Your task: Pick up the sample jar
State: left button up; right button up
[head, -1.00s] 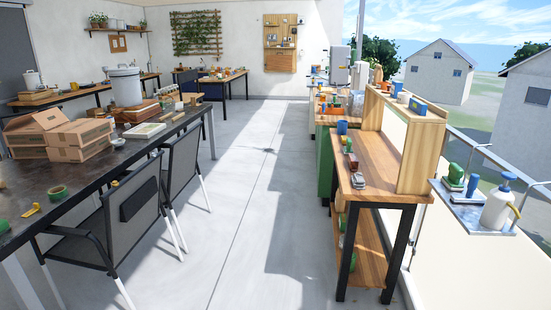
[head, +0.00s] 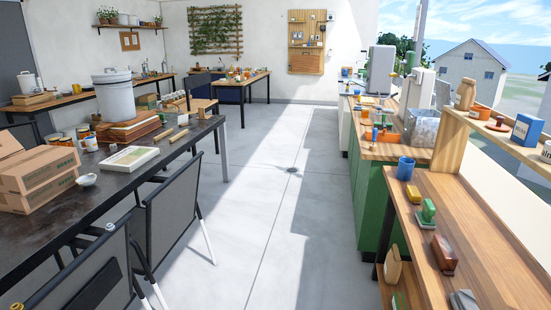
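I cannot tell for sure which object is the sample jar. Several small jars (head: 91,143) with pale labels stand on the dark table at the left, behind the cardboard boxes. A small white round jar or dish (head: 87,180) sits nearer, beside the boxes. A white jar (head: 547,152) is cut off by the right edge, on the raised wooden shelf. Neither of my grippers shows in the head view.
The long dark table (head: 50,236) with cardboard boxes (head: 38,178) and a white bucket (head: 114,96) lines the left, with chairs (head: 180,200) at its side. A wooden bench (head: 490,230) and green cabinet (head: 377,205) line the right. The floor aisle (head: 265,230) between is clear.

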aim_at(364, 114)
jog(key=i+z, duration=0.1)
jog(key=i, duration=0.5)
jog(key=i+j+z, duration=0.1)
jog(key=i, duration=0.45)
jog(key=i+j+z, duration=0.1)
jog(key=i, duration=0.5)
jog(key=i+j+z, duration=0.1)
jog(key=i, duration=1.65)
jog(key=i+u, duration=0.15)
jog(key=i, duration=1)
jog(key=i+z, duration=0.3)
jog(key=i, duration=0.35)
jog(key=i+j+z, duration=0.3)
jog(key=i, duration=0.4)
jog(key=l, duration=0.1)
